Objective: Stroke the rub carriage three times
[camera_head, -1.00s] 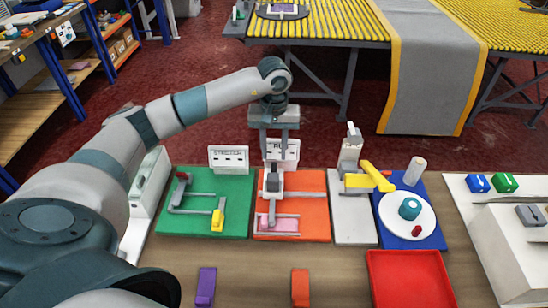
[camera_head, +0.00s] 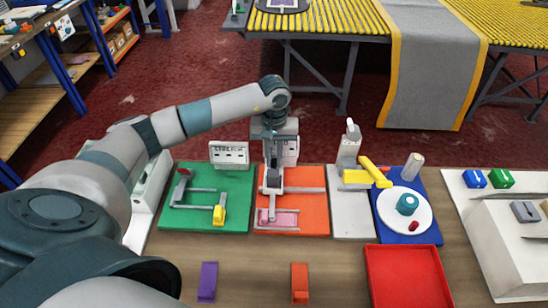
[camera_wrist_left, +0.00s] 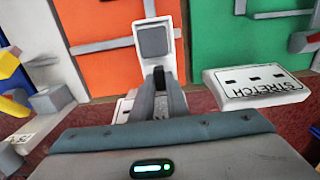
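The orange rub board (camera_head: 315,215) is in the middle of the bench in the head view. On it the grey rub carriage (camera_head: 273,181) sits between rails, with its arm reaching forward to a pink pad (camera_head: 287,218). My left gripper (camera_head: 273,163) points down over the back of the carriage, its fingers close together and apparently closed on the carriage's upright handle. In the left wrist view the dark fingers (camera_wrist_left: 160,92) meet at the end of the pale carriage (camera_wrist_left: 152,42); the grip itself is mostly hidden. My right gripper is not in view.
A green stretch board (camera_head: 240,205) lies on the left, its sign (camera_head: 229,153) behind it. A grey board with a yellow lever (camera_head: 374,171) and a blue board with a white disc (camera_head: 390,214) lie on the right. A red tray (camera_head: 408,280) is in front.

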